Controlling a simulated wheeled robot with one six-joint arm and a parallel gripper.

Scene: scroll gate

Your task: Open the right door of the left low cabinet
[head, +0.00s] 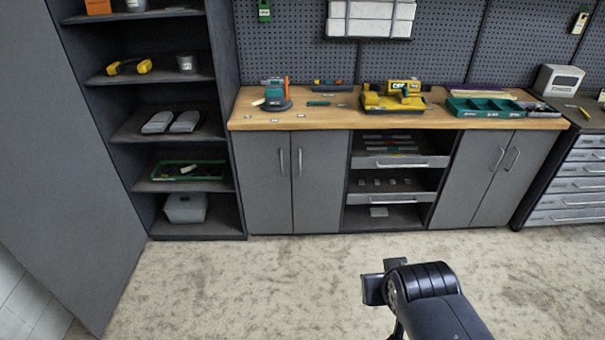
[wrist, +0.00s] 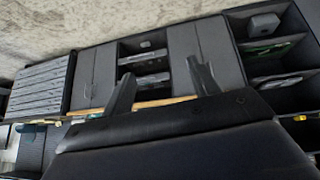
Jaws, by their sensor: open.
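The left low cabinet (head: 262,225) stands under the left part of the wooden worktop. Its right door (head: 320,200) is grey and shut, with an upright bar handle (head: 300,162) near its left edge. The shut left door (head: 264,190) has its handle beside it. The wrist view is upside down; there the right door (wrist: 184,50) lies beyond my gripper (wrist: 162,84), whose two fingers are spread with nothing between them. In the head view, the end of my arm is over the floor at the lower right, well apart from the cabinet.
Open drawers (head: 400,162) stand right of the cabinet, then another shut two-door cabinet (head: 480,185). A tall open shelf unit (head: 195,232) with a large open door (head: 75,150) stands at left. Tools lie on the worktop (head: 335,123). The floor (head: 250,285) before the cabinet is clear.

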